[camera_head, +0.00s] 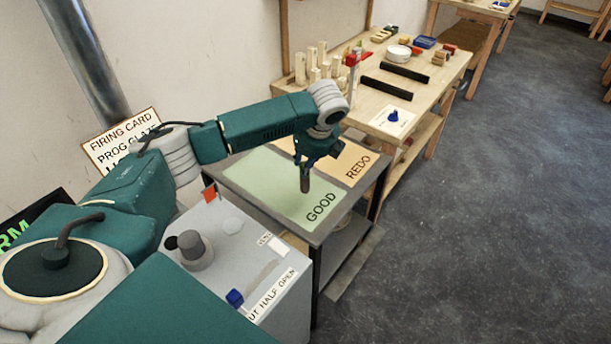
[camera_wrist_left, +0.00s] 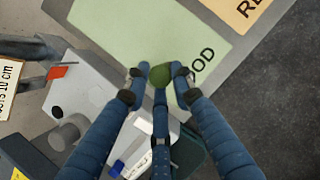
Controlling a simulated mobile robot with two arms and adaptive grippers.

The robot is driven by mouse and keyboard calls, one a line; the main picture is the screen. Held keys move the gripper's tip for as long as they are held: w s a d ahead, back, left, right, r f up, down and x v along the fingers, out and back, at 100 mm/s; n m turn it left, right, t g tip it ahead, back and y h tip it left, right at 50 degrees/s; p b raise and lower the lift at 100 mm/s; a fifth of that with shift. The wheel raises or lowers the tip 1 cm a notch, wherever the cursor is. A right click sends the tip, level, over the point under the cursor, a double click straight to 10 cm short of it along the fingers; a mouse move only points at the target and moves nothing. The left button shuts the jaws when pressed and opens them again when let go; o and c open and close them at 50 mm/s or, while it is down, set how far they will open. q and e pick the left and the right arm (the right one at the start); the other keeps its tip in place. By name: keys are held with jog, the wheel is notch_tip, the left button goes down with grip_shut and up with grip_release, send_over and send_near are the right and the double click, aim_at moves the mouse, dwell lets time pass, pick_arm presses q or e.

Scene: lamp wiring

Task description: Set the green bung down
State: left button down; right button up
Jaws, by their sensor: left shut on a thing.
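My left gripper (camera_head: 305,183) hangs over the green GOOD mat (camera_head: 260,190), fingers pointing down. In the left wrist view the same gripper (camera_wrist_left: 160,75) is shut on the green bung (camera_wrist_left: 160,76), a small rounded dark green piece between its fingertips. Behind it lies the green mat (camera_wrist_left: 145,30), near the GOOD lettering. I cannot tell whether the bung touches the mat. In the head view the fingers hide the bung. My right gripper is in neither view.
The orange REDO mat (camera_head: 350,162) lies beside the green one on a grey table. A grey box (camera_head: 240,245) with a knob (camera_head: 195,250), a red flag (camera_head: 209,194) and a blue piece (camera_head: 235,298) stands nearer. A wooden bench (camera_head: 455,72) with blocks stands behind. The floor at right is clear.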

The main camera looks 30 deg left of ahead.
aim_at(306, 178)
pick_arm(q)
jog(key=shift+f, duration=0.9)
notch_tip(306, 178, down, 4)
jog(key=shift+f+p, duration=0.2)
jog(key=shift+p, duration=0.3)
jog(key=c, duration=1.5)
grip_release()
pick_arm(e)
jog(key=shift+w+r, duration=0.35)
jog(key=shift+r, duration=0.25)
pick_arm(q)
jog(key=shift+o, duration=0.2)
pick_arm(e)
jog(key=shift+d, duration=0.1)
pick_arm(q)
jog(key=shift+d+r, duration=0.15)
jog(key=shift+r, duration=0.2)
jog(key=b+v, duration=0.2)
jog(key=v, duration=0.9)
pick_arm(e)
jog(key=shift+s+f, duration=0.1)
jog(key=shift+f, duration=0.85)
pick_arm(q)
jog(key=shift+s+d, duration=0.1)
jog(key=shift+s, duration=0.05)
